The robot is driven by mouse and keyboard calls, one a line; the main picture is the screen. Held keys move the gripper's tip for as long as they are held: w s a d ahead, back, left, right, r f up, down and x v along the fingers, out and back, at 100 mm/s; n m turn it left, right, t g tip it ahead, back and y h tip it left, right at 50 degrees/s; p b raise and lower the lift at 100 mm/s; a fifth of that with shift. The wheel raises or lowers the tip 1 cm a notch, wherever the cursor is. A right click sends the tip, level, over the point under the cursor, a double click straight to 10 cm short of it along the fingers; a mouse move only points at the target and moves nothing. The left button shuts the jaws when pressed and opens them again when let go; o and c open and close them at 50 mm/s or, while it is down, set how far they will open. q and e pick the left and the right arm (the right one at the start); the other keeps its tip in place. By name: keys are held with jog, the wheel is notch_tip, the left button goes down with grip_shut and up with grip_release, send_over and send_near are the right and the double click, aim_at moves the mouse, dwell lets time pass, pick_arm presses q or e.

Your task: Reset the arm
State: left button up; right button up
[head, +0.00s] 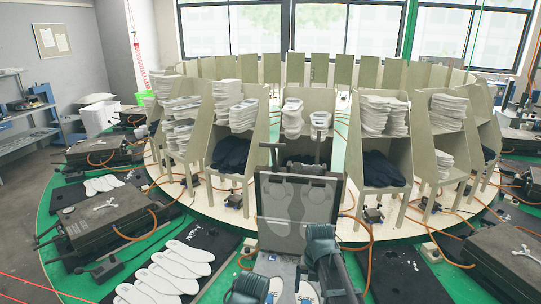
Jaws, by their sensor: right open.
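My right gripper (320,238) is at the bottom centre, in front of an open mould. It is open, with nothing seen between its jaws. My dark arm runs down from it to the lower edge. The mould's raised grey lid (300,205) stands upright and shows insole-shaped hollows.
Behind the lid stands a round carousel with shelves (235,140) of stacked white insoles. Several white insoles (165,275) lie on a black mat at the lower left. A closed dark mould (108,222) is at left, another at right (505,262). Orange hoses cross the floor.

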jog(key=f+b, duration=0.9)
jog(key=f, duration=0.1)
jog(key=shift+w+a, duration=0.15)
jog(key=shift+a, duration=0.1)
